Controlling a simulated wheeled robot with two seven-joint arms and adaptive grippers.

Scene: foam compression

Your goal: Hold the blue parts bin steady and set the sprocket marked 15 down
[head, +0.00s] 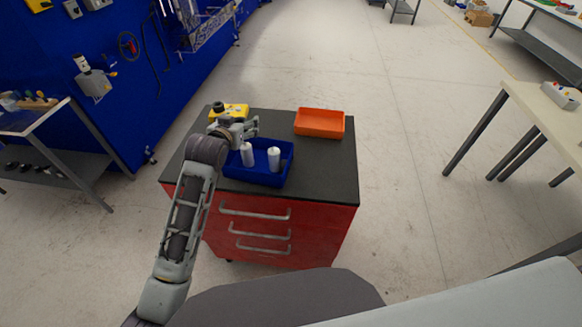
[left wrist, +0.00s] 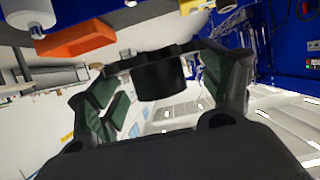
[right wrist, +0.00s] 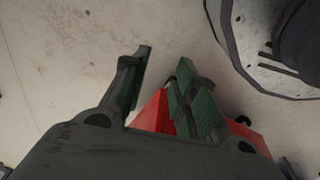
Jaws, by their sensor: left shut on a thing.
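My left gripper (head: 233,128) is above the cabinet top, at the far left corner of the blue parts bin (head: 258,181). In the left wrist view its fingers are shut on a dark toothed part with a round hub, the sprocket (left wrist: 160,80). Its number cannot be read. I cannot make it out clearly in the head view. The bin stands on the cabinet top with two white cylinders (head: 274,157) in it. My right gripper (right wrist: 163,80) is open and empty in the right wrist view, away from the bin. It is not in the head view.
The red cabinet (head: 270,232) has a dark top (head: 322,165). An orange tray (head: 320,123) stands at its back right and a yellow object (head: 236,110) at its back left. The right part of the top is clear. A table (head: 545,110) stands farther right.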

